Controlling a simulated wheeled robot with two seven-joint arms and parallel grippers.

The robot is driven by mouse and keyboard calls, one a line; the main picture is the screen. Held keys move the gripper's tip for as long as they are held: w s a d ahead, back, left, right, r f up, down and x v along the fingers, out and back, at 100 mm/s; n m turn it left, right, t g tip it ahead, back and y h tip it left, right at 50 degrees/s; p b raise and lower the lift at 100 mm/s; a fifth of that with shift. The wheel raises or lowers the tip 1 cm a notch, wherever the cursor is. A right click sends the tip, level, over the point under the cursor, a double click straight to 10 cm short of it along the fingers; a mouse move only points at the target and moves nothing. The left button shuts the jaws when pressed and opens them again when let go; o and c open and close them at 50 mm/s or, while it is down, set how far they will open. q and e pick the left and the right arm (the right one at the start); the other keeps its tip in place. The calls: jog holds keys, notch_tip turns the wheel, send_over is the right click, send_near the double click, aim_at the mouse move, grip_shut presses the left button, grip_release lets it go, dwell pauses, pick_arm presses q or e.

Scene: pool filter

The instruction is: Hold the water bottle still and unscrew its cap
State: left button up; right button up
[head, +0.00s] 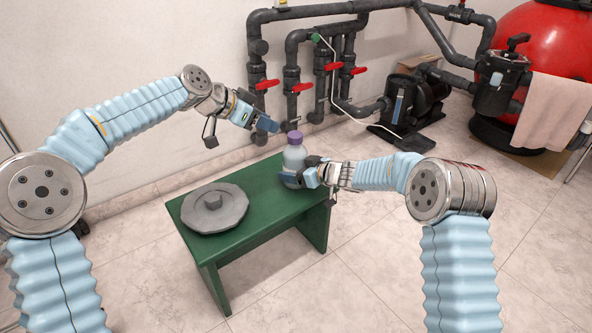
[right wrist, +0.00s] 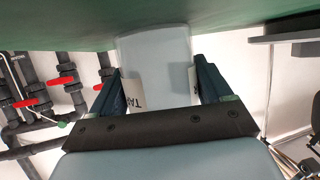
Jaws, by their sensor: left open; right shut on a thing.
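The water bottle (head: 294,158) stands upright on the right part of the green bench, clear-grey with a purple cap (head: 295,137) on top. My right gripper (head: 296,178) is shut around the lower part of the bottle from the right. In the right wrist view the bottle body (right wrist: 155,55) sits between the two fingers, its label partly hidden by them. My left gripper (head: 268,125) is open and empty, above and left of the cap, apart from it. The cap is out of frame in the right wrist view.
Dark pipes with red valve handles (head: 267,84) run along the wall behind. A pump (head: 412,105) and red tank stand at the back right.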

dwell(0.4)
pick_arm(q)
jog(key=o, duration=0.4)
jog(key=shift+w+d, duration=0.1)
jog(key=shift+d, duration=0.15)
jog(key=n+g+y, duration=0.1)
jog(key=n+y, duration=0.4)
jog(key=y, duration=0.1)
send_near(294, 135)
jog(key=shift+x, duration=4.5)
